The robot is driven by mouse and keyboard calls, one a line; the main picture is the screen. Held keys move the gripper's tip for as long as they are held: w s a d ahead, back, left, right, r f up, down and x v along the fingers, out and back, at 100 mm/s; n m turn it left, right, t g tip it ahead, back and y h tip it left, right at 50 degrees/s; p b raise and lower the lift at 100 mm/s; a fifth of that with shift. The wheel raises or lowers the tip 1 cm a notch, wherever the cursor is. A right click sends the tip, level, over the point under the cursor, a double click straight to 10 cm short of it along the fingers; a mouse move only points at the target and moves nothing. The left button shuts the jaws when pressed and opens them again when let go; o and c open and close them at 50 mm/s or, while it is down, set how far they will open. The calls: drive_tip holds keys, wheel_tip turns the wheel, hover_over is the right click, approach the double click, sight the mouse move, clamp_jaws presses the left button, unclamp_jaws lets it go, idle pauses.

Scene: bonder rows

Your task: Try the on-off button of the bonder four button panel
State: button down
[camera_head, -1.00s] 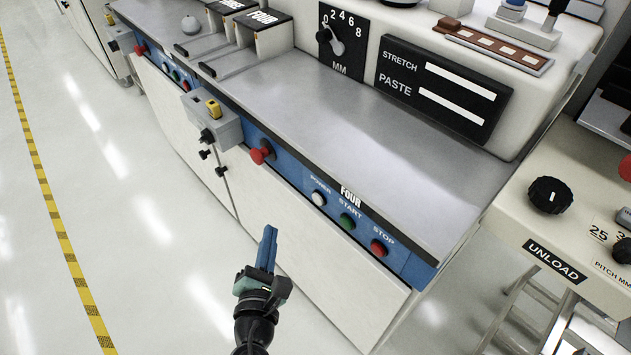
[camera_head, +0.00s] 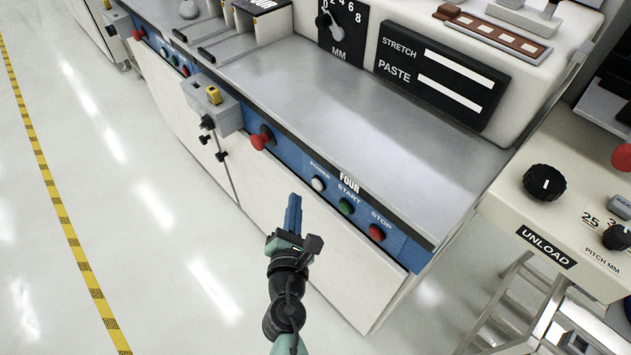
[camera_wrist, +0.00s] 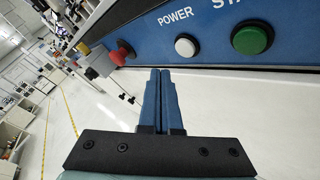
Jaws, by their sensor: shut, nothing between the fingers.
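The blue panel labelled FOUR (camera_head: 292,168) runs along the front edge of the bonder. It carries a white POWER button (camera_head: 318,184), a green START button (camera_head: 346,206), a red STOP button (camera_head: 377,233) and a larger red mushroom knob (camera_head: 262,138) at its left. My gripper (camera_head: 294,198) is shut and empty, its blue fingers pointing at the panel just below and left of the POWER button. In the wrist view the closed fingertips (camera_wrist: 160,72) lie below and left of the white button (camera_wrist: 186,47), apart from it. The green button (camera_wrist: 252,39) is to the right.
A grey box with a yellow part (camera_head: 214,96) juts from the front left of the knob. The UNLOAD unit (camera_head: 545,247) stands at the right. The steel worktop (camera_head: 330,100) above the panel is clear. Open floor with a yellow line (camera_head: 66,220) lies left.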

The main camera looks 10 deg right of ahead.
drive_tip(key=shift+w+d, duration=0.75)
drive_tip(key=shift+d, duration=0.3)
drive_tip(key=shift+w, duration=0.1)
idle(1.3)
drive_tip(key=shift+w+d, duration=0.15)
drive_tip(key=shift+d, duration=0.15)
drive_tip(key=shift+w+d, duration=0.3)
drive_tip(key=shift+d, duration=0.05)
idle(0.8)
drive_tip(key=shift+s, duration=0.1)
drive_tip(key=shift+s+a, duration=0.45)
drive_tip(key=shift+a, duration=0.2)
drive_tip(key=shift+a, duration=0.1)
drive_tip(key=shift+s+a+b, duration=0.2)
drive_tip(key=shift+s+a, duration=0.55)
drive_tip(key=shift+a, duration=0.25)
drive_tip(key=shift+s+a+b, duration=0.15)
drive_tip(key=shift+s+a, duration=0.55)
drive_tip(key=shift+a, duration=0.25)
